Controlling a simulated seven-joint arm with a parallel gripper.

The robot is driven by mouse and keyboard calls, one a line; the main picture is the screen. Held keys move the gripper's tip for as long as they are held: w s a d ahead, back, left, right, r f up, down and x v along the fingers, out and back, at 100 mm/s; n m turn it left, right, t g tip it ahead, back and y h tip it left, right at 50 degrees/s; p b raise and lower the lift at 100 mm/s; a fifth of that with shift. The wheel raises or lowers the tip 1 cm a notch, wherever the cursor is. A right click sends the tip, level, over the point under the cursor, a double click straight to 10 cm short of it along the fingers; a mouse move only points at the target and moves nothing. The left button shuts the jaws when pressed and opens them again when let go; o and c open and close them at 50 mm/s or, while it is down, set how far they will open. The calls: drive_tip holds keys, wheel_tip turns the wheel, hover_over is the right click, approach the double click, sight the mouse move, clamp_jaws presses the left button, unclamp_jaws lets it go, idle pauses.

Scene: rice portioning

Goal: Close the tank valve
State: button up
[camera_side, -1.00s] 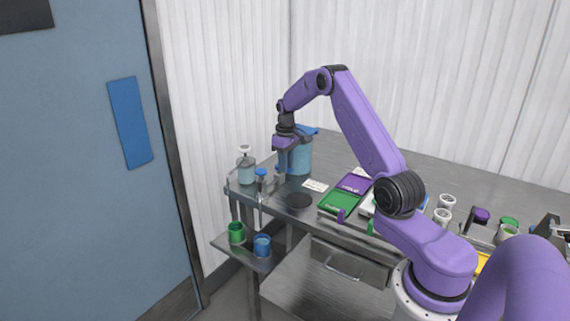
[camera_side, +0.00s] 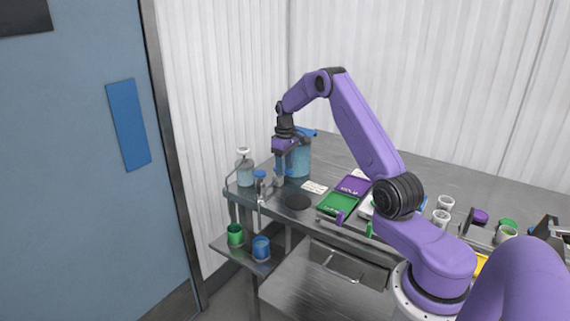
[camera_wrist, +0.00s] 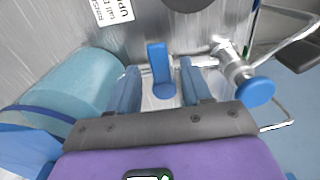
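The tank (camera_side: 300,157) is a translucent blue cylinder with a blue lid at the back left of the bench. It fills the left side of the wrist view (camera_wrist: 78,88). A blue upright lever, which looks like the tank valve handle (camera_wrist: 156,57), stands beside it. My gripper (camera_wrist: 160,68) points down with one finger on each side of this lever. The fingers are apart, and small gaps show between them and the lever. In the side view my gripper (camera_side: 281,172) is in front of the tank and hides the valve.
A metal tap with a round blue knob (camera_wrist: 256,92) is close to my right finger in the wrist view. A pump bottle (camera_side: 244,172) stands at the bench's left end. Green (camera_side: 235,235) and blue (camera_side: 261,248) cups sit on a lower shelf. Labelled trays (camera_side: 340,203) lie to the right.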

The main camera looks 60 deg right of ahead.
drive_tip(key=shift+r, duration=0.1)
wheel_tip(320, 180, up, 17)
drive_tip(key=shift+r, duration=0.15)
idle(0.4)
drive_tip(key=s+a+n, duration=0.3)
drive_tip(key=s+a, duration=0.1)
drive_tip(key=a, duration=1)
drive_tip(key=s+a+n, duration=0.3)
drive_tip(key=s+a, duration=0.1)
drive_tip(key=a, duration=1)
drive_tip(key=s+a+f+n, duration=0.1)
drive_tip(key=s+a, duration=0.3)
drive_tip(key=s, duration=0.3)
drive_tip(key=s+a+f+n, duration=0.1)
drive_tip(key=s+a+n, duration=0.1)
drive_tip(key=s+a, duration=0.35)
drive_tip(key=s+d+f+n, duration=0.1)
drive_tip(key=s+f, duration=0.1)
drive_tip(key=s, duration=0.6)
drive_tip(key=s+d+f+n, duration=0.2)
drive_tip(key=s, duration=0.7)
drive_tip(key=shift+d, duration=0.3)
